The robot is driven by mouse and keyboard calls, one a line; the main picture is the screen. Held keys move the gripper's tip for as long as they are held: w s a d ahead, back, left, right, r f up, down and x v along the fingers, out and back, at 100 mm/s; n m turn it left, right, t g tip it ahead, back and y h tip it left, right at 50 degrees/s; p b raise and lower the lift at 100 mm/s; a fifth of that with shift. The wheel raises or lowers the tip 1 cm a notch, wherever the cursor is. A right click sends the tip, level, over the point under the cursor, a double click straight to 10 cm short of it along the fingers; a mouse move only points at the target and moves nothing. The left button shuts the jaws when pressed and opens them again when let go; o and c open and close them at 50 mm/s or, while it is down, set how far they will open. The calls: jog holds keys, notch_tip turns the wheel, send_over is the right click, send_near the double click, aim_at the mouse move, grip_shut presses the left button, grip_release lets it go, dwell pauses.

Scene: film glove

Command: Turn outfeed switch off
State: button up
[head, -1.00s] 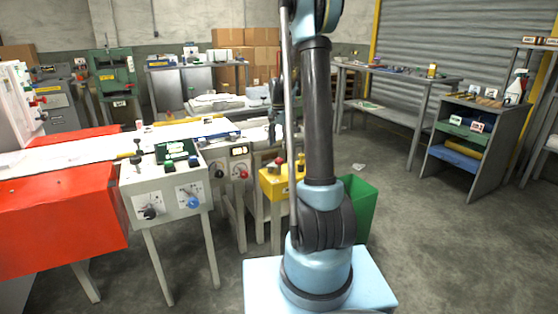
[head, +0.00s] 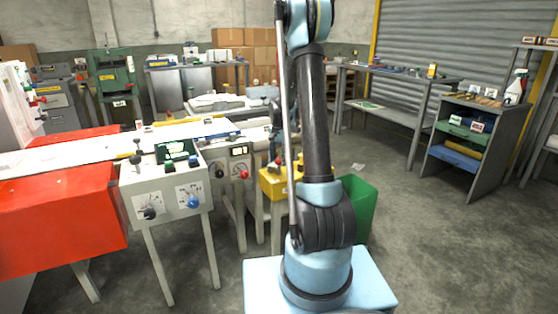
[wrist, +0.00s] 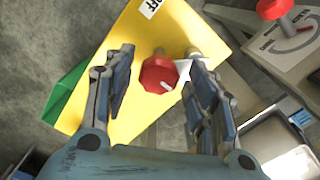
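In the wrist view a yellow box (wrist: 187,28) fills the middle, with a partly seen "OFF" label at its top edge. My gripper (wrist: 164,68) is open, one finger on each side of the red knob in the picture; I see no clear contact. I cannot tell which control is the outfeed switch. In the head view the yellow box (head: 271,185) stands left of my arm, which hides part of it and most of my gripper.
A grey panel with another red knob (wrist: 275,9) lies at the upper right of the wrist view. In the head view a green bin (head: 358,207) stands right of the yellow box, and a control box (head: 170,205) stands left. Floor at right is open.

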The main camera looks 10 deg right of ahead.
jog(key=c, duration=0.7)
jog(key=shift+c, duration=0.2)
jog(key=shift+n, duration=0.4)
jog(key=n, duration=0.3)
jog(key=shift+n, duration=0.4)
jog(key=n, duration=0.9)
jog(key=shift+d, duration=0.1)
jog(key=n, duration=0.4)
jog(key=shift+d+n, duration=0.1)
jog(key=shift+n, duration=0.2)
